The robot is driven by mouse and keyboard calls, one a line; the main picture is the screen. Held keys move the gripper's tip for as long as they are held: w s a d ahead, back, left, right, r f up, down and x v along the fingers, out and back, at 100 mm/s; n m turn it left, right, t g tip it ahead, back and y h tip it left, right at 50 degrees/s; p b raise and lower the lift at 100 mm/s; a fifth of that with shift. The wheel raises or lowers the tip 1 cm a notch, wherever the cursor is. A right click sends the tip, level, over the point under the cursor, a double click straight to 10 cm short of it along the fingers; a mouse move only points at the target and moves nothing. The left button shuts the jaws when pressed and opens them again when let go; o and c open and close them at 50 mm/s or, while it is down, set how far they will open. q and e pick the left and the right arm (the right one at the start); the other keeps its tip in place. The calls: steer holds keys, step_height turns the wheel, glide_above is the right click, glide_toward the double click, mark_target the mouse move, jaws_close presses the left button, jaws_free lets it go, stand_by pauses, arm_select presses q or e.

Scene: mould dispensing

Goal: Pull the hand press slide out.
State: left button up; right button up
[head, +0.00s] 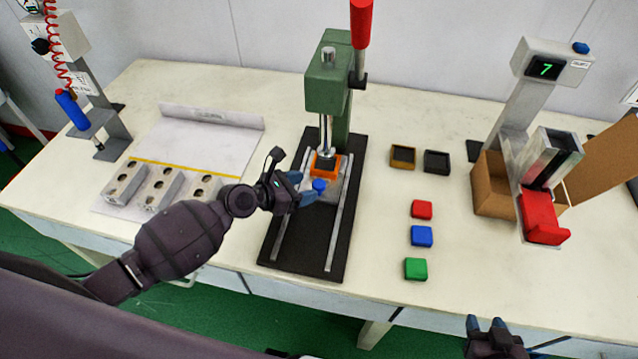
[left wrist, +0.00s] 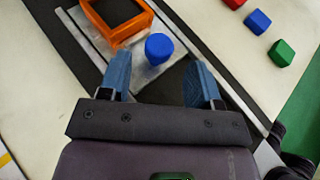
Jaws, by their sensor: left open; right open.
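The green hand press (head: 328,85) stands at the middle of the table, with a red-tipped lever (head: 361,25). Its metal slide (head: 334,187) sits between two rails on the black base (head: 302,251), under the ram. The slide carries an orange frame (head: 313,168) and a blue knob (head: 319,186) at its front; the left wrist view shows the knob (left wrist: 158,48) too. My left gripper (head: 305,188) is open at the knob; in the left wrist view its fingers (left wrist: 158,80) stand apart on either side, just short of it. My right gripper (head: 488,325) is open and empty near the table's front edge.
Metal blocks (head: 160,188) stand on a mat at left. Two small frames (head: 403,157) and red, blue and green blocks (head: 421,236) lie right of the press. A dispenser (head: 530,90) and cardboard box (head: 490,185) stand further right. The base's front part is bare.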

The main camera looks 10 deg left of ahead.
mark_target(317, 184)
arm_select(q)
steer(key=shift+b+x, duration=0.4)
steer(key=shift+x, duration=2.25)
steer(key=shift+w, duration=0.1)
jaws_close()
